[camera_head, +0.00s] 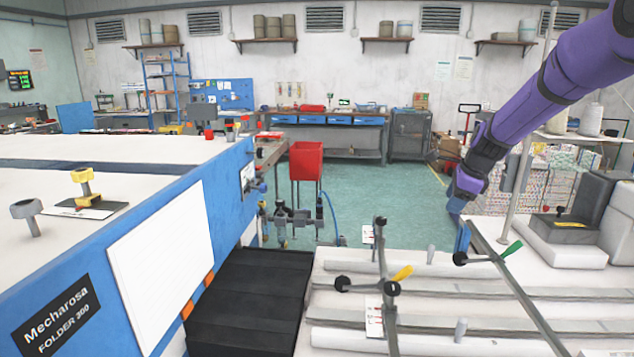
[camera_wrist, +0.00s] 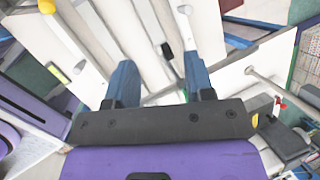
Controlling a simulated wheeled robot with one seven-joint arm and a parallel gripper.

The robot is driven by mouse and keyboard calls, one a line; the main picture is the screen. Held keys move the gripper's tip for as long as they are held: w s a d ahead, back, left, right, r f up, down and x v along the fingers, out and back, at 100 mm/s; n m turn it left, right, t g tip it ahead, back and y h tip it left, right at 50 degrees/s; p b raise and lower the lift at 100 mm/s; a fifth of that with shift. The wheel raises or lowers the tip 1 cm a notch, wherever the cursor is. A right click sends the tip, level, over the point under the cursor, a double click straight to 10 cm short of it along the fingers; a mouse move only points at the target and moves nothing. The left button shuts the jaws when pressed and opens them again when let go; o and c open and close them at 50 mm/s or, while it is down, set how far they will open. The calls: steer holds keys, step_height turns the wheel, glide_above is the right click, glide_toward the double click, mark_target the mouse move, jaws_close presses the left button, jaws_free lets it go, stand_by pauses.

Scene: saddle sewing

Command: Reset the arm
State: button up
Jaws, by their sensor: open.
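My purple arm reaches in from the upper right in the head view, with my gripper (camera_head: 462,236) at its lower end, pointing down over the far part of the white work table (camera_head: 440,345). In the wrist view the two blue fingers of my gripper (camera_wrist: 160,85) stand apart, with nothing between them. Below them lie the pale slats of the table and a thin grey rod.
A red bin (camera_head: 306,161) stands behind. Green floor (camera_head: 400,190) beyond is mostly clear.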

steer(key=s+a+r+n+h, duration=0.1)
steer(key=s+a+r+n, duration=0.2)
steer(key=s+r+n, duration=0.6)
steer(key=s+a+r+n, duration=0.25)
steer(key=s+r, duration=0.25)
steer(key=s, duration=0.8)
steer(key=s+f+n+t+h, duration=0.1)
steer(key=s+n, duration=0.9)
steer(key=s, duration=1)
steer(key=shift+s+f, duration=0.35)
steer(key=shift+s, duration=0.05)
steer(key=shift+a+n, duration=0.1)
steer(key=shift+n, duration=0.15)
